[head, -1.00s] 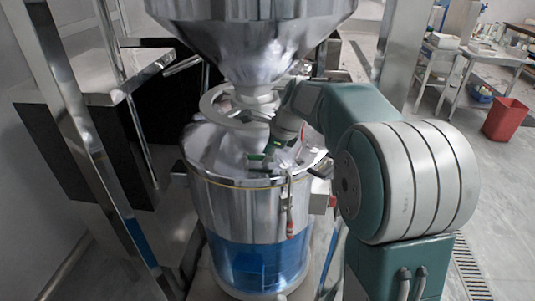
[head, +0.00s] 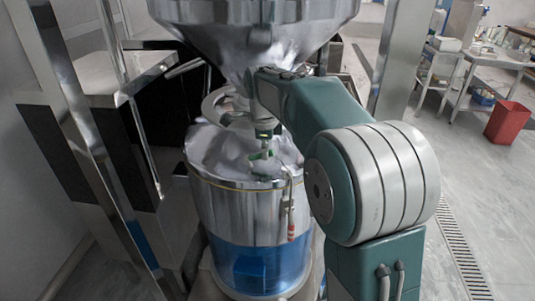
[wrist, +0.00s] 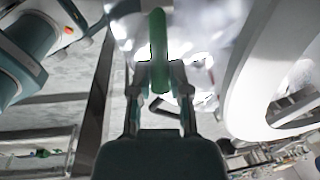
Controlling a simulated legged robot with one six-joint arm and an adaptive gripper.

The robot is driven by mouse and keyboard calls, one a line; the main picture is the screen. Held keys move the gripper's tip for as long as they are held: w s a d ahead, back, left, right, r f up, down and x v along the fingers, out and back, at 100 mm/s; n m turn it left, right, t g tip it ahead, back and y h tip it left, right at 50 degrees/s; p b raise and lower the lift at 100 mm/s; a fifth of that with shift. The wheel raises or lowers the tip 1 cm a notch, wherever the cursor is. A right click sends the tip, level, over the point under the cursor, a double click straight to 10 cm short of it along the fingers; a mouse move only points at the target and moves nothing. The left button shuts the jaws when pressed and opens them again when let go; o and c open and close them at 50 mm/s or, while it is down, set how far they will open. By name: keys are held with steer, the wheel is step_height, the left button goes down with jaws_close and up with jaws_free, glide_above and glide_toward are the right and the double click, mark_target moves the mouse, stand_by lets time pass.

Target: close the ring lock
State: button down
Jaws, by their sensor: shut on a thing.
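In the wrist view my gripper (wrist: 160,78) is shut on a green handle (wrist: 157,38) that stands between its two fingers. In the head view my gripper (head: 264,158) points down over the silver drum's pale, wrapped lid, below the hopper. Small green parts show beside it there. A grey ring (head: 214,106) lies around the neck under the hopper, just left of my gripper; a large pale ring (wrist: 240,85) fills the right of the wrist view. I cannot tell which part is the ring lock. My arm hides the right side of the neck.
The steel hopper (head: 250,35) hangs close above my arm. The drum (head: 240,215) stands below, with a red-tipped lever (head: 290,215) on its front. Metal frame posts (head: 75,130) stand at the left. A red bin (head: 507,122) and shelves are at the back right, with clear floor between.

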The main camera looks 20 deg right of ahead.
mark_target(248, 157)
steer(key=h, duration=0.1)
steer(key=a+r+g+h, duration=0.1)
steer(key=h, duration=0.1)
steer(key=w+a+h, duration=0.1)
steer(key=shift+r+g, duration=0.3)
steer(key=shift+g, duration=0.1)
steer(key=shift+w+a+r+n+g+h, duration=0.15)
steer(key=shift+a+g+h, duration=0.15)
steer(key=shift+h, duration=0.55)
steer(key=shift+w+a+r+n+g+h, duration=0.15)
steer(key=shift+a+h, duration=0.3)
steer(key=shift+h, duration=0.35)
steer(key=shift+w+a+r+n+g+h, duration=0.1)
steer(key=shift+a+g+h, duration=0.2)
steer(key=shift+h, duration=0.55)
steer(key=shift+a, duration=0.1)
steer(key=c, duration=0.6)
jaws_free()
steer(key=shift+a, duration=0.15)
steer(key=v, duration=0.7)
steer(key=shift+w+a+r, duration=0.1)
steer(key=shift+a, duration=0.15)
